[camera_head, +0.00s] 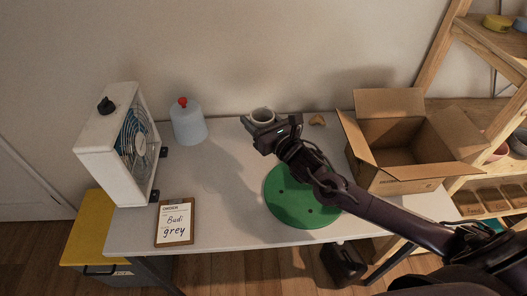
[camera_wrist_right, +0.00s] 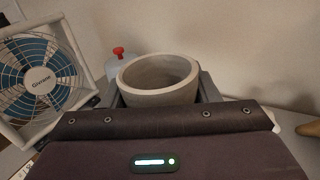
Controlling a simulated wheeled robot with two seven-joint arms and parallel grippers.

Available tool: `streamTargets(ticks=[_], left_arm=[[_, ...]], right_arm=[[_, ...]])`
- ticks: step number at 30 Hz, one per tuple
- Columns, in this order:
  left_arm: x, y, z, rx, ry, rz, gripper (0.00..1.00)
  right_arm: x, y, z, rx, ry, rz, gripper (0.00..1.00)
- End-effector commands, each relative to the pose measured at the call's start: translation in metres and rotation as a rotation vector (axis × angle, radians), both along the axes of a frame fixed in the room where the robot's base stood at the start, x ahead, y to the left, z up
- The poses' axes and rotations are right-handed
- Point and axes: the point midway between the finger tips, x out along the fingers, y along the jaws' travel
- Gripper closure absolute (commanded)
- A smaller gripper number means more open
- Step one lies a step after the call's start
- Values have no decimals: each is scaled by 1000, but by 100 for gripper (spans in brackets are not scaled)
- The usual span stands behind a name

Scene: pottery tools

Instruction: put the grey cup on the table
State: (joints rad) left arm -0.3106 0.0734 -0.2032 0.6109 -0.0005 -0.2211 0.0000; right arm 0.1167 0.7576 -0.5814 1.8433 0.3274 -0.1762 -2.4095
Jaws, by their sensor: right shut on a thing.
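A grey cup (camera_head: 262,115) shows near the back of the white table (camera_head: 215,200), just beyond my right gripper (camera_head: 258,130). In the right wrist view the cup (camera_wrist_right: 158,80) is upright and empty, with its rim facing up. My right gripper (camera_wrist_right: 160,95) is shut on the cup, with a finger on either side. The gripper hides the cup's lower part, so I cannot tell whether its base touches the table. My left gripper is in neither view.
A fan (camera_head: 120,145) and a clipboard (camera_head: 175,221) reading "Budi grey" are on the left. A white jug with a red cap (camera_head: 187,122) stands behind. A green disc (camera_head: 290,205) lies under my right arm. An open cardboard box (camera_head: 400,180) is on the right. The table's middle-left is clear.

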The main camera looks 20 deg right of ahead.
Motion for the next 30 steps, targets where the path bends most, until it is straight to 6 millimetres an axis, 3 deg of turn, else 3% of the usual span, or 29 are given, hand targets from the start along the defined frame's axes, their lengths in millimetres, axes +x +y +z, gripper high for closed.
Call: streamTargets(ticks=[3,9,22,30], left_arm=[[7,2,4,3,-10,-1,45],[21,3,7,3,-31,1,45],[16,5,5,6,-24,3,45],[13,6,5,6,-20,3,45]], right_arm=[[0,0,-32,2,2,-2,74],[0,1,-76,0,-1,-1,74],[0,0,-123,0,-3,-1,74],[0,0,-127,-1,-4,0,74]])
